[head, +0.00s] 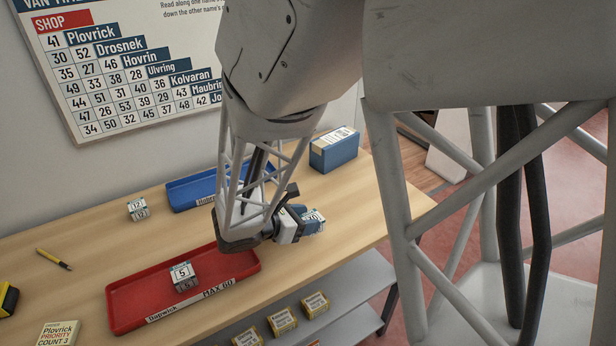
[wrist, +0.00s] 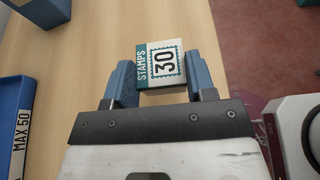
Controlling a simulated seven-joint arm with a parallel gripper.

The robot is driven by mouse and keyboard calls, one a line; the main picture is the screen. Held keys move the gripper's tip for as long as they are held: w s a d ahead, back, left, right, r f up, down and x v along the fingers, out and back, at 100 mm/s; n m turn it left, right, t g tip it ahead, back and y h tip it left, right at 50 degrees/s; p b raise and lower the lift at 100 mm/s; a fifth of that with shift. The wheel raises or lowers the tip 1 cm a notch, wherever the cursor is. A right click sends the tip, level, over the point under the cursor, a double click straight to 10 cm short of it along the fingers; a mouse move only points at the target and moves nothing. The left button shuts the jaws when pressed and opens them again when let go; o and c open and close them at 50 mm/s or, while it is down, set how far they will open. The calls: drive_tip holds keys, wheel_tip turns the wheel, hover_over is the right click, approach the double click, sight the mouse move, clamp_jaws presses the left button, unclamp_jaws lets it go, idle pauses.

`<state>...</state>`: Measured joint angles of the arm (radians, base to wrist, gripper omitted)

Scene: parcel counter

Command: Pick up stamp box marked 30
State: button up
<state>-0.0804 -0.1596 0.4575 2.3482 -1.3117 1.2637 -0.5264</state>
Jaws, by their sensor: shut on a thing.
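The stamp box marked 30 (wrist: 161,65) is a small white and teal box with "STAMPS" and "30" on its top. It sits between the two blue fingers of my gripper (wrist: 155,83) in the wrist view. The fingers are shut on its two sides. In the head view, my gripper (head: 304,219) is at the right part of the counter, and the box (head: 314,220) shows only partly beyond the fingers. I cannot tell whether the box touches the counter or is just above it.
A blue tray (head: 183,199) lies behind my arm. A shelf below holds several yellow boxes.

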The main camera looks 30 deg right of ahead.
drive_tip(key=shift+s+a+r, duration=0.15)
drive_tip(key=shift+s+r, duration=0.15)
drive_tip(key=shift+s, duration=0.15)
drive_tip(key=shift+f, duration=0.1)
idle(0.5)
